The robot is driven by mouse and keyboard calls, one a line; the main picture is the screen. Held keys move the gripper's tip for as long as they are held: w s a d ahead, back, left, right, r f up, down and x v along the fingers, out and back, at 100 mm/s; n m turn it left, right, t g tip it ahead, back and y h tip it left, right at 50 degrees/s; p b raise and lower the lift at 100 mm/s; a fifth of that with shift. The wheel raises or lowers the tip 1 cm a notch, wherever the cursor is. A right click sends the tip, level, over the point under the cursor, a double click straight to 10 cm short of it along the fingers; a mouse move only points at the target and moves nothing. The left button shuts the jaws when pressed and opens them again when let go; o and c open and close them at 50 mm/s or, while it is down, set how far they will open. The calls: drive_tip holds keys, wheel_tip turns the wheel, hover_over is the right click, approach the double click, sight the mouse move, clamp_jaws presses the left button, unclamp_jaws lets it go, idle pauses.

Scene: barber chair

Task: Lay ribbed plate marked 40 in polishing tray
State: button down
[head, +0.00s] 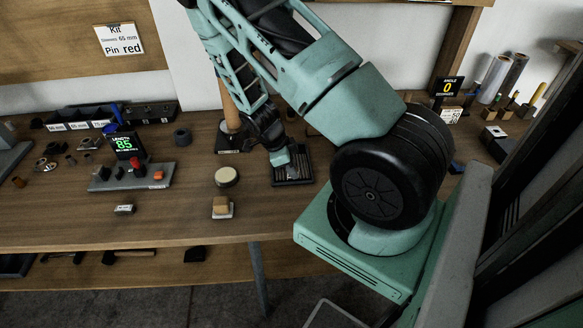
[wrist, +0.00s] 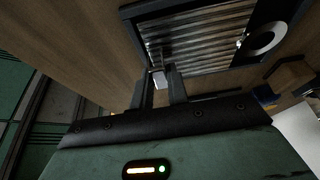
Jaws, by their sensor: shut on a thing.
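A shiny ribbed plate (wrist: 200,38) lies within a dark tray frame in the wrist view; no number on it is legible. The dark tray (head: 292,180) also shows in the head view, on the bench near its middle. My gripper (wrist: 161,84) is at the plate's near edge, its fingers closed about a small pale tab (wrist: 160,79). The tab appears to belong to the plate, but the join is unclear.
A round cream-lidded pot (head: 226,177) and a small tan block (head: 221,207) stand left of the tray. A stand with a wooden post (head: 231,112) is close behind it. A green "85" display (head: 125,146) is further left. The bench front is mostly clear.

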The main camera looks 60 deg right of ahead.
drive_tip(key=c, duration=1.3)
unclamp_jaws()
drive_tip(key=shift+r, duration=0.1)
drive_tip(key=b+v, duration=0.1)
drive_tip(key=v, duration=1.6)
drive_tip(key=shift+w+a, duration=0.1)
drive_tip(key=shift+a, duration=0.05)
